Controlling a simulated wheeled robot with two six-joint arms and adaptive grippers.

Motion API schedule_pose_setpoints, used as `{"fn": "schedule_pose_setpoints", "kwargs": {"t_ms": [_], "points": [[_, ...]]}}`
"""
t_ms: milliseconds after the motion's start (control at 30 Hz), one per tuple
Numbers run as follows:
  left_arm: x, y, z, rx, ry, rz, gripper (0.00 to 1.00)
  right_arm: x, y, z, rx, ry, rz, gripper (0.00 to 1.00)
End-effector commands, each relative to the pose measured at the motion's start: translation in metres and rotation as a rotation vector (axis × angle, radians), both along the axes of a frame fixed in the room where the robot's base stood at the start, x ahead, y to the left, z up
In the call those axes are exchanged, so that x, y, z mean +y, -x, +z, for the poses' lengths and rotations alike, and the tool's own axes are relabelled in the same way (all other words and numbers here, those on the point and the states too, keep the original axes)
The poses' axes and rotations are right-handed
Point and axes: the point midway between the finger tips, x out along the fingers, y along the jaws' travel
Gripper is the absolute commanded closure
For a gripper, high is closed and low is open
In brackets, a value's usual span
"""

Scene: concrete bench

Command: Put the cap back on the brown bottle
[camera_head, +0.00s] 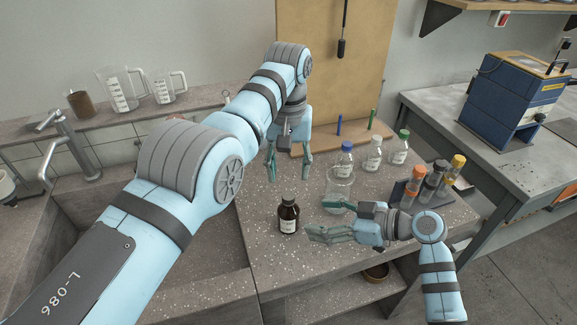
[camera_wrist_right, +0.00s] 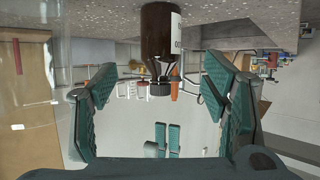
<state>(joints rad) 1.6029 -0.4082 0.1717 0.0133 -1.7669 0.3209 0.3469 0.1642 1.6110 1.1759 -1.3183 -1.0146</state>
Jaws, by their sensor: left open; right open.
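The brown bottle (camera_head: 288,218) stands upright near the bench's front edge, with a white label. A black cap (camera_head: 288,198) shows at its top. In the right wrist view, upside down, the bottle (camera_wrist_right: 156,32) hangs from the top and the ribbed black cap (camera_wrist_right: 160,89) sits at its neck; how tightly it sits I cannot tell. My right gripper (camera_head: 318,221) is open and empty just right of the bottle, fingers pointing left at it; in its own view (camera_wrist_right: 160,105) the fingers are on either side of the neck, apart from it. My left gripper (camera_head: 288,165) is open, empty, behind and above the bottle.
A clear bottle with a blue cap (camera_head: 341,172) stands behind my right gripper. White-labelled bottles (camera_head: 373,155) and a rack of capped tubes (camera_head: 408,191) stand to the right. The sink (camera_head: 130,225) lies left. Bench top left of the bottle is clear.

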Motion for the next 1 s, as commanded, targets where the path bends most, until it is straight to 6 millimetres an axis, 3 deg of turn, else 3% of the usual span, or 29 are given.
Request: {"fn": "schedule_pose_setpoints", "kwargs": {"t_ms": [200,767,1000], "points": [[0.000,0.000,0.000,0.000,0.000,0.000,0.53,-0.026,0.013,0.012,0.001,0.002,0.000,0.32],[0.000,0.000,0.002,0.000,0.000,0.000,0.53,-0.030,0.016,0.016,0.001,-0.001,0.001,0.32],[0.000,0.000,0.048,0.000,0.000,0.000,0.53,-0.029,0.015,0.062,0.000,0.000,0.001,0.32]]}}
